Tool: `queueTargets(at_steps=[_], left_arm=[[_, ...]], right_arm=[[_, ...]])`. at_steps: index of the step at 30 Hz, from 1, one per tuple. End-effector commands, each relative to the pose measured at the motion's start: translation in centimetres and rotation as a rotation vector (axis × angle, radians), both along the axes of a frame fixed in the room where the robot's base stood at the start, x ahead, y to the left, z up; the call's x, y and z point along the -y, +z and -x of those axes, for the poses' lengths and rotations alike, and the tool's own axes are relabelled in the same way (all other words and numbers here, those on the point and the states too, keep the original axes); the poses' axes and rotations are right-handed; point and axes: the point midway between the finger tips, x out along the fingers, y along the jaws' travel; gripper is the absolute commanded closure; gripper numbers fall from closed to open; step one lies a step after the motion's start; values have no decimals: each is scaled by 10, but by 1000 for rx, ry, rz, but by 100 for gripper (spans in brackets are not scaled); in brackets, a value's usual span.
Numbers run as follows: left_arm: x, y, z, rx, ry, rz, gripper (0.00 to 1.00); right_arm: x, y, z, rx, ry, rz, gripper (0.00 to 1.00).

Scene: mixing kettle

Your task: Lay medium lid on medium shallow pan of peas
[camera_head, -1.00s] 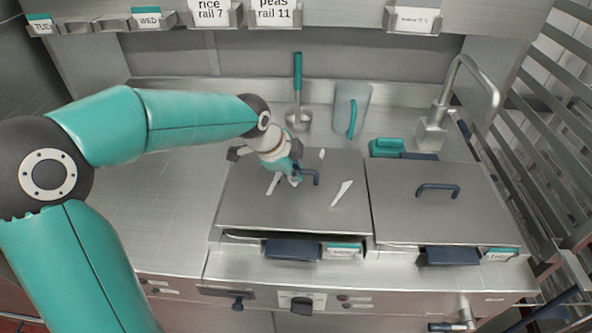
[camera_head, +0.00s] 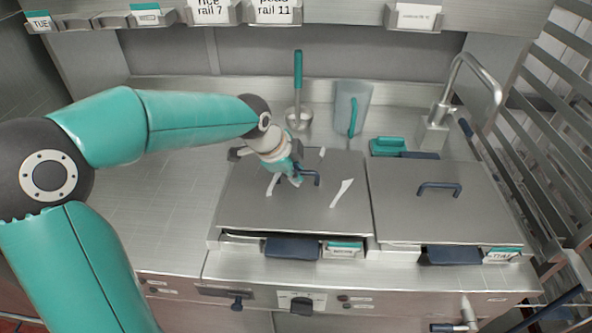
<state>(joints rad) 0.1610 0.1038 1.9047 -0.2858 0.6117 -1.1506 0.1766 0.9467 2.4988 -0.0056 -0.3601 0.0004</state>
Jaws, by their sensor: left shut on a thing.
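A flat grey steel lid (camera_head: 300,215) with a dark blue handle (camera_head: 309,173) lies over the left well of the counter. My left gripper (camera_head: 292,178) is at this handle and is shut on it; the fingertips are partly hidden by the wrist. Beneath the lid's front edge, a rim with a dark blue grip (camera_head: 292,249) and a small label shows, with a thin dark gap between. I cannot tell whether the lid touches the rim all round. Any peas are hidden beneath it. My right gripper is not in view.
A second closed lid (camera_head: 440,215) lies to the right. The counter at left (camera_head: 170,200) is bare.

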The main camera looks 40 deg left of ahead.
Motion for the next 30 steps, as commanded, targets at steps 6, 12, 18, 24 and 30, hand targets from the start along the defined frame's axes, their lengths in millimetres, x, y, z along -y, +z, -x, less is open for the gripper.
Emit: queueTargets(at_steps=[6,12,18,24,30], left_arm=[[-1,-8,0,4,2,0,100],[-1,-14,0,4,2,0,100],[-1,-15,0,5,2,-1,100],[-1,-15,0,4,2,0,100],[-1,-16,1,4,2,0,100]], right_arm=[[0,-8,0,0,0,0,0],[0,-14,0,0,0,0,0],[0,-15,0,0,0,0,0],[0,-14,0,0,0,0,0],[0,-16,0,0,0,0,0]])
